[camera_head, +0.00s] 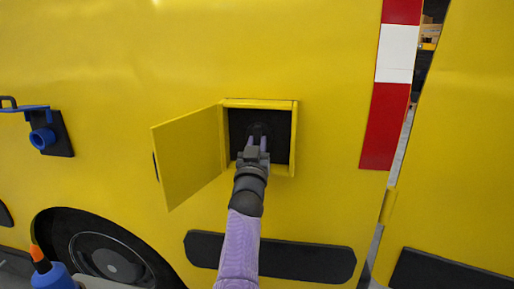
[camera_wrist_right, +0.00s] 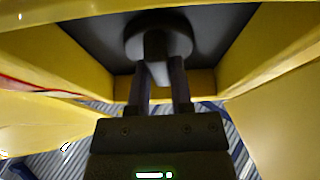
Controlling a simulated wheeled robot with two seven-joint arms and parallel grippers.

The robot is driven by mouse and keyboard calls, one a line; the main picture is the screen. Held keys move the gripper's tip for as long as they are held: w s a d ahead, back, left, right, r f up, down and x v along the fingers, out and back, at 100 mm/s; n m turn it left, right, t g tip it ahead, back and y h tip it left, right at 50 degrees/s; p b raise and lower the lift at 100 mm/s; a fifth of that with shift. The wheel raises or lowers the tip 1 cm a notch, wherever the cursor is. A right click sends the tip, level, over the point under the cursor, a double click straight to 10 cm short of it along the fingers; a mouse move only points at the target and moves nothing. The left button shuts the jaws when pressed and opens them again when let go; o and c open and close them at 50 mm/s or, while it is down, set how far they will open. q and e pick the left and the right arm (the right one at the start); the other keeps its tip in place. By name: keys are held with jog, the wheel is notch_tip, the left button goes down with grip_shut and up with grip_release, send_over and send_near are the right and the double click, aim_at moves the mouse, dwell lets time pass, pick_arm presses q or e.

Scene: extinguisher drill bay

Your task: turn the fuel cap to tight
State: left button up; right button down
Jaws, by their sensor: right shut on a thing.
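The fuel cap (camera_wrist_right: 158,36) is a dark round knob with a grip bar, set inside a dark recess in the yellow vehicle side. In the head view the fuel cap (camera_head: 258,130) shows small and dark above my fingers. My right gripper (camera_head: 257,143) reaches into the recess from below. In the right wrist view its two fingers (camera_wrist_right: 160,82) stand on either side of the cap's bar and are shut on it. The yellow fuel door (camera_head: 188,155) hangs open to the left of the recess. My left gripper is not in view.
The yellow recess frame (camera_head: 262,103) closely surrounds my right gripper. A blue fitting on a black plate (camera_head: 42,138) sits at the left. A wheel (camera_head: 100,250) is at lower left, near a blue bottle with an orange tip (camera_head: 52,273). A black strip (camera_head: 310,261) runs below the recess.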

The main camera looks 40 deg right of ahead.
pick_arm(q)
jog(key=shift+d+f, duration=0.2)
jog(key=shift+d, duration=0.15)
pick_arm(e)
jog(key=shift+f+m+g, duration=0.1)
jog(key=shift+m+g, duration=0.2)
jog(key=shift+m, duration=0.2)
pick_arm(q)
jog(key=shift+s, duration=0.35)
pick_arm(e)
jog(key=c, duration=0.5)
grip_release()
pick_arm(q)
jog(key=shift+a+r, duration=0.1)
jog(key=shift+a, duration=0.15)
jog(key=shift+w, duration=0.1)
pick_arm(e)
jog(key=shift+a, duration=0.1)
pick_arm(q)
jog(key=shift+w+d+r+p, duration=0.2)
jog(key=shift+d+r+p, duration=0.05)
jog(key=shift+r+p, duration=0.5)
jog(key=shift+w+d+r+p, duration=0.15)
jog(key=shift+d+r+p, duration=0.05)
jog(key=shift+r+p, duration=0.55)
pick_arm(e)
jog(key=shift+v, duration=4.9)
jog(key=shift+f, duration=0.15)
